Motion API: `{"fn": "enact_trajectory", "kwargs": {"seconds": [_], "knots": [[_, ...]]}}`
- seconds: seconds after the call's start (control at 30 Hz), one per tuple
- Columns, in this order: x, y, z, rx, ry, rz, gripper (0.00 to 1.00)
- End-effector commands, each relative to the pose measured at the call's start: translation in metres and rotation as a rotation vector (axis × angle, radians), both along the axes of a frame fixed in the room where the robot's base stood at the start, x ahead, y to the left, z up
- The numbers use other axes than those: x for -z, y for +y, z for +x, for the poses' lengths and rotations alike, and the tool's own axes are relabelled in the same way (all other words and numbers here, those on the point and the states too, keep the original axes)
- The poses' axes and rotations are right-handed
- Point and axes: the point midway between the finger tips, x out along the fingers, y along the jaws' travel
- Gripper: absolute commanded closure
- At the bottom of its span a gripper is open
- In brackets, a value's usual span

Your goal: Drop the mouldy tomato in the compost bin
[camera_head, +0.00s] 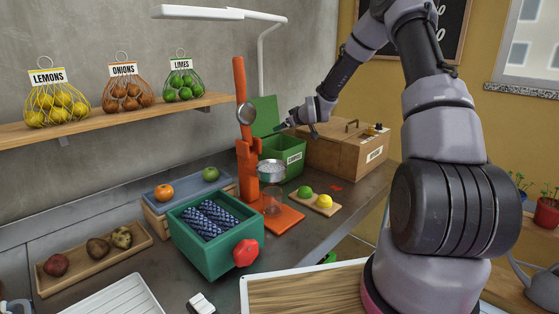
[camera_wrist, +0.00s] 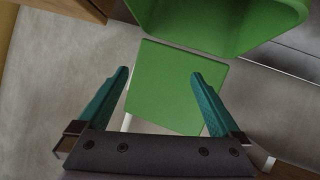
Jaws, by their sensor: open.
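The green compost bin (camera_head: 282,150) stands at the back of the counter with its lid (camera_head: 265,115) raised. My gripper (camera_head: 283,126) is above the bin, beside the lid. In the wrist view my gripper (camera_wrist: 159,74) is open with nothing between its fingers, and green panels (camera_wrist: 180,88) of the bin or its lid show beyond them. No mouldy tomato can be made out for certain. A wooden tray at front left (camera_head: 75,287) holds a dark red round item (camera_head: 56,265), a brown one (camera_head: 98,247) and a mottled one (camera_head: 122,237). The bin's inside is hidden in the head view.
A wooden box (camera_head: 340,155) stands right of the bin. The orange press (camera_head: 246,155) stands in front of it. A board (camera_head: 314,207) bears a lime and a lemon. A green drawer box (camera_head: 205,255) and a blue-topped stand (camera_head: 185,187) with two fruits are to the left.

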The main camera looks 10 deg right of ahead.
Motion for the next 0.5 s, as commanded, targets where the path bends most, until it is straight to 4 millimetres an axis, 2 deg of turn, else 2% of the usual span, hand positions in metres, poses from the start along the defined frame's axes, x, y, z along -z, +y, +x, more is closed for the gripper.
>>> {"fn": "enact_trajectory", "kwargs": {"seconds": [0.17, 0.5], "knots": [[-0.008, -0.005, -0.012, 0.001, -0.001, -0.002, 0.00], [-0.037, -0.023, -0.070, 0.001, -0.001, -0.002, 0.00]]}}
